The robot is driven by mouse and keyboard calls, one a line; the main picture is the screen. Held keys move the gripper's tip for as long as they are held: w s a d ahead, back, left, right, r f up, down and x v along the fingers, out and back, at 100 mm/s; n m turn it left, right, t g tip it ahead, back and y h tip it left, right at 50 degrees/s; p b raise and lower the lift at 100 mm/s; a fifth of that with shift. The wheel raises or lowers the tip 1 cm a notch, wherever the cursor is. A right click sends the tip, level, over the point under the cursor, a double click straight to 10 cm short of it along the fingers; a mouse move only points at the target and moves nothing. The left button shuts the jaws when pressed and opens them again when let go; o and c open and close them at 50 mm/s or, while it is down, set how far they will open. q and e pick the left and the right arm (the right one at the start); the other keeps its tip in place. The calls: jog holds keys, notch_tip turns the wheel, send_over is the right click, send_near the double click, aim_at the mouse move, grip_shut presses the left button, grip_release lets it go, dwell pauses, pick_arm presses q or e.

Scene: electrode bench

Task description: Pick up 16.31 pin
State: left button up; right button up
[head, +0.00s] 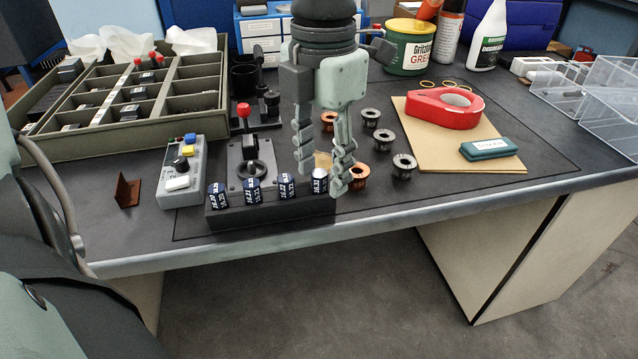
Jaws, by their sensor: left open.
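A dark rack (270,213) near the table's front edge holds several upright pins with dark blue, white-lettered labels. The labels are too small to read surely, so I cannot tell which pin is 16.31. One pin (216,193) stands at the rack's left end, with others (252,189) and (287,186) along it. The rightmost pin (320,176) shows a silvery top. My left gripper (322,181) points down over the rack's right end, its fingers open on either side of the rightmost pin. I cannot tell whether they touch it. My right gripper is out of view.
A red-knobbed lever press (247,160) stands behind the rack, a button box (181,172) to its left. Metal and copper collars (403,166) lie to the right, beside a board (440,150) with red tape (445,106). A compartment tray (125,104) is back left.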

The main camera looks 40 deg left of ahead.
aim_at(322, 172)
pick_arm(q)
grip_shut()
jog(key=shift+r, duration=0.15)
dwell(0.4)
jog(key=shift+w+r, duration=0.1)
jog(key=shift+r, duration=0.2)
notch_tip(322, 172, up, 4)
jog(key=shift+f, duration=0.2)
jog(key=s+d+r, duration=0.2)
jog(key=s+r, duration=0.4)
jog(key=s, duration=0.5)
jog(key=shift+s+d+r, duration=0.25)
jog(key=shift+d, duration=0.1)
jog(key=shift+w, duration=0.1)
